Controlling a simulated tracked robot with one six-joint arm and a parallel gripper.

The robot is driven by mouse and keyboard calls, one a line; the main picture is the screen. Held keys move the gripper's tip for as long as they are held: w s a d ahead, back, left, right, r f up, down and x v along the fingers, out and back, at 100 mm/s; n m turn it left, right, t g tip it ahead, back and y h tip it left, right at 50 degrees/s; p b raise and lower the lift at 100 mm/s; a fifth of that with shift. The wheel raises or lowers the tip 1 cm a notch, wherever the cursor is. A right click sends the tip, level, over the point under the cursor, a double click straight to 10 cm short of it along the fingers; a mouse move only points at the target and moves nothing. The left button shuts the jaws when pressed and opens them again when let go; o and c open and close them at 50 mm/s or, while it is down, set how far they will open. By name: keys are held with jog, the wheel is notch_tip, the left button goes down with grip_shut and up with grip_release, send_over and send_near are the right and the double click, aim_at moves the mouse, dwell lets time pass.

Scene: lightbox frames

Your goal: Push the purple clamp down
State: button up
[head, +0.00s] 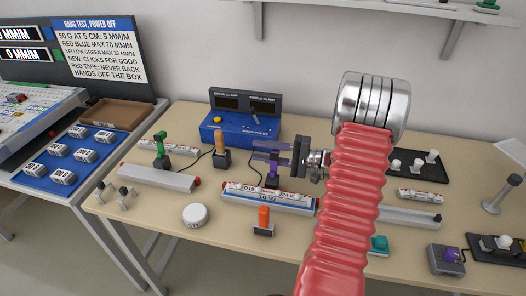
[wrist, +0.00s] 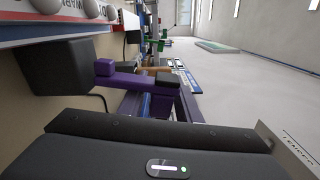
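The purple clamp (head: 272,170) stands on a black base behind the rail holding a labelled white bar (head: 262,190). In the wrist view, the clamp's purple arm (wrist: 128,80) runs crosswise, with a black cap at its right end and a dark block to its left. My gripper (head: 266,149) reaches in from the right at the height of the clamp's top. Its two fingers look spread, with a gap between them and nothing held. The fingers overlap the clamp in the picture, and I cannot tell whether they touch it.
A green clamp (head: 161,146) stands to the left, beside an orange-topped lever (head: 221,150). A blue box with a display (head: 240,126) is behind. An orange piece (head: 264,218) and a white round puck (head: 196,215) are in front. The table's front left is mostly clear.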

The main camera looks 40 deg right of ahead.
grip_shut()
dwell(0.3)
jog(key=shift+s+d+f, duration=0.1)
